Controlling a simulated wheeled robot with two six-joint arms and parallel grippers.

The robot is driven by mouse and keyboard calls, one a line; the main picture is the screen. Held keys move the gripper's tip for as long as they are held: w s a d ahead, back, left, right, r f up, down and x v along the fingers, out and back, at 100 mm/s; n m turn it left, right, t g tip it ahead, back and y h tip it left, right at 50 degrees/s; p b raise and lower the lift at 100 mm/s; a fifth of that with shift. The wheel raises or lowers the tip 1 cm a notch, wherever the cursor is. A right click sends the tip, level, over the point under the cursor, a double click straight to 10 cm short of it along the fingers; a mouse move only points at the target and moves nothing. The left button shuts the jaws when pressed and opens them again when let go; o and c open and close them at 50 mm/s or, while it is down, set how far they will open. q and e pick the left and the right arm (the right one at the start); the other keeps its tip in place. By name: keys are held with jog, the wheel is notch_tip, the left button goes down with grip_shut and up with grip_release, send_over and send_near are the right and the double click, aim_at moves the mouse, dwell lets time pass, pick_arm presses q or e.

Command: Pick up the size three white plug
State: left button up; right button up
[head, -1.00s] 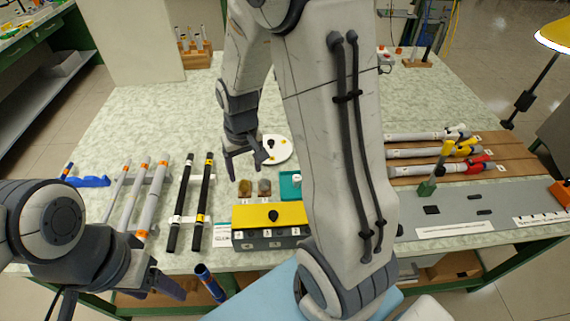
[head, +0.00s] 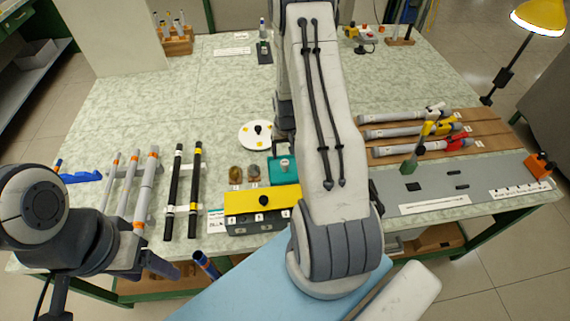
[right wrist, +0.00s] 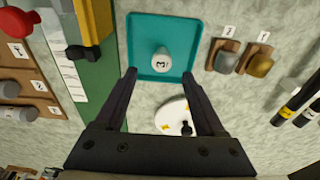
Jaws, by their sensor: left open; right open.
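The white plug marked 3 (right wrist: 162,62) stands in a teal tray (right wrist: 141,30); in the head view the plug (head: 285,164) shows small in the tray (head: 276,178), just left of my right arm. My right gripper (right wrist: 160,78) is open, its two fingers apart on either side below the plug in the wrist view, with nothing between them that I can see held. In the head view the right gripper is mostly hidden by my arm. My left gripper (head: 158,262) is open and empty at the table's front left edge.
A round white disc (head: 257,134) with a black knob lies beside the tray. A yellow-topped block (head: 245,200) stands in front. Brown and grey plugs (head: 253,171) sit left of the tray. Black rods (head: 174,185) and grey rods lie left; more rods lie right on brown boards.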

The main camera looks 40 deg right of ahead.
aim_at(285, 162)
jog(key=f, duration=0.4)
jog(key=shift+w+f+p, duration=0.1)
jog(key=shift+w+p, duration=0.1)
jog(key=shift+p, duration=0.15)
grip_shut()
